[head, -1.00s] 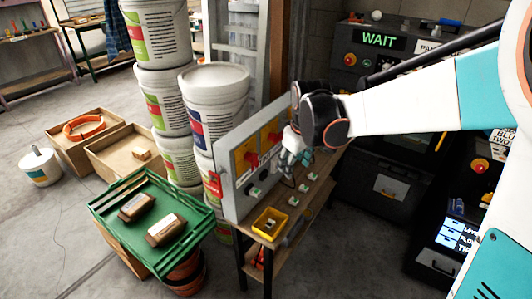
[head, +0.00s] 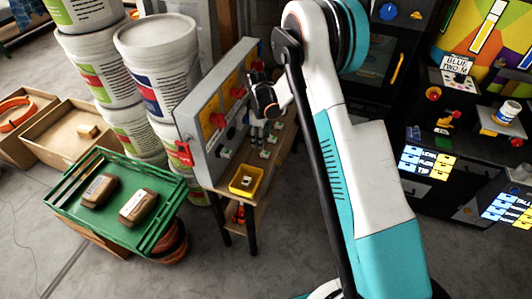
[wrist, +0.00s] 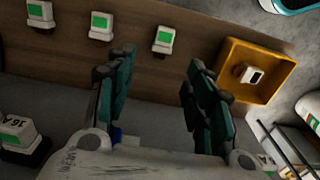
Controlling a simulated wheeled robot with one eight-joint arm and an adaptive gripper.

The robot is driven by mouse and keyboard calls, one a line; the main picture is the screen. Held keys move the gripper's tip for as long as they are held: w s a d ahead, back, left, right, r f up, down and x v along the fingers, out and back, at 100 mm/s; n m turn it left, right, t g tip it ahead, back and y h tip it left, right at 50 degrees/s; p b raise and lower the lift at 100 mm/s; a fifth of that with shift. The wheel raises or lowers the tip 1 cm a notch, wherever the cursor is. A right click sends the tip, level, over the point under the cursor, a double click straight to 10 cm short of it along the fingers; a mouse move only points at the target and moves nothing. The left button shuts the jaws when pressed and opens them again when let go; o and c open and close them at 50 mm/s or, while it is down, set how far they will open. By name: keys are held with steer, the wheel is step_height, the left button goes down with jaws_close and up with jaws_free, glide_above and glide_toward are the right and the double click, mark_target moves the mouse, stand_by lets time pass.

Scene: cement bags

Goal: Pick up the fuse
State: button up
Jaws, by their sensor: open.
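Several white fuses with green labels stand in a row on a brown wooden shelf (head: 238,207). In the wrist view one fuse (wrist: 163,40) lies just beyond the gap between my fingertips, with another fuse (wrist: 101,26) and a third fuse (wrist: 40,13) to its left. One more fuse (wrist: 251,74) sits inside a yellow tray (wrist: 285,72), right of my fingers. My gripper (wrist: 161,65) is open and empty above the shelf, its two teal fingers apart. In the head view my gripper (head: 257,132) is small and dark in front of the grey panel, so its contact there is unclear.
The grey panel (head: 196,128) with red switches stands upright along the shelf's back. The yellow tray (head: 236,190) is at the shelf's near end. Stacked white buckets (head: 160,65) stand behind the panel. A green crate (head: 150,236) with two brown packs is at left.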

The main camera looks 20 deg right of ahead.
mark_target(262, 152)
steer(key=f+b, duration=0.1)
steer(key=f, duration=0.1)
steer(key=f+b, duration=0.1)
steer(key=f, duration=0.2)
steer(key=f+b, duration=0.1)
steer(key=f, duration=0.1)
steer(key=shift+s+d+f+b, duration=0.2)
steer(key=shift+s+f+b, duration=0.05)
steer(key=shift+f+b, duration=0.05)
steer(key=shift+r, duration=0.1)
steer(key=c, duration=0.9)
